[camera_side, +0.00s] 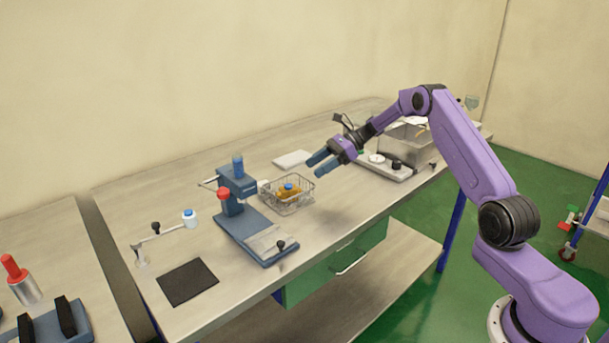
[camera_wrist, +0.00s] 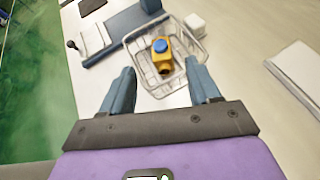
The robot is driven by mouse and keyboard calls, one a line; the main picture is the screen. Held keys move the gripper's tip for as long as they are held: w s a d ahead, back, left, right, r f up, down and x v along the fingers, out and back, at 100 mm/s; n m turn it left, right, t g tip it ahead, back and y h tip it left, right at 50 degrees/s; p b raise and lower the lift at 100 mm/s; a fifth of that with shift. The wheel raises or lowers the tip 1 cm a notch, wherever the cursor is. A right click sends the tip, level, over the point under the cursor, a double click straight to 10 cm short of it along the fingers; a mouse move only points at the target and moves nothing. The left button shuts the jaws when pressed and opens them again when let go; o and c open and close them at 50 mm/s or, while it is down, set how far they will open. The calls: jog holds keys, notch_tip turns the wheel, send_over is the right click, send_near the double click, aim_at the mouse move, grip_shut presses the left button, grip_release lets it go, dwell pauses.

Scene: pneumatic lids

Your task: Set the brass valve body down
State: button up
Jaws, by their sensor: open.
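The brass valve body (camera_wrist: 164,60), yellow-gold with a blue round top, sits inside the wire basket (camera_wrist: 137,62). In the side view the valve body (camera_side: 290,193) also shows in the basket (camera_side: 303,204) on the bench. My gripper (camera_side: 314,163) is open and empty, above the bench to the right of the basket and clear of it. In the wrist view the basket lies just ahead of my spread blue fingers (camera_wrist: 162,84). The basket walls partly cover the valve body in the side view.
A blue press (camera_side: 236,190) with a red knob stands left of the basket. A white block (camera_wrist: 196,25) is beside the basket. A flat pale slab (camera_side: 293,159) lies behind, and a dark mat (camera_side: 187,282) lies at the front left. A metal bin (camera_side: 406,141) stands at the right.

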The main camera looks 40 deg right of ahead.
jog(key=v, duration=0.4)
jog(key=s+a+r+n+g+h, duration=0.1)
jog(key=s+a+n+g, duration=0.15)
jog(key=a, duration=0.45)
jog(key=s+a+r+n+g+h, duration=0.1)
jog(key=s+a+r+n+g, duration=0.1)
jog(key=s+a+n, duration=0.3)
jog(key=s+a+r+n+g+h, duration=0.2)
jog(key=s+a+n+g+h, duration=0.15)
jog(key=s+a+n, duration=0.6)
jog(key=s+d+n+t+h, duration=0.1)
jog(key=s+n+t+h, duration=0.1)
jog(key=s+n, duration=0.7)
jog(key=s+d+n+t+h, duration=0.1)
jog(key=s+n, duration=0.8)
jog(key=s, duration=1)
jog(key=shift+s+d+n+t+h, duration=0.15)
jog(key=shift+d+n+t+h, duration=0.35)
jog(key=shift+h, duration=0.85)
jog(key=shift+d+f, duration=0.1)
jog(key=shift+d, duration=0.05)
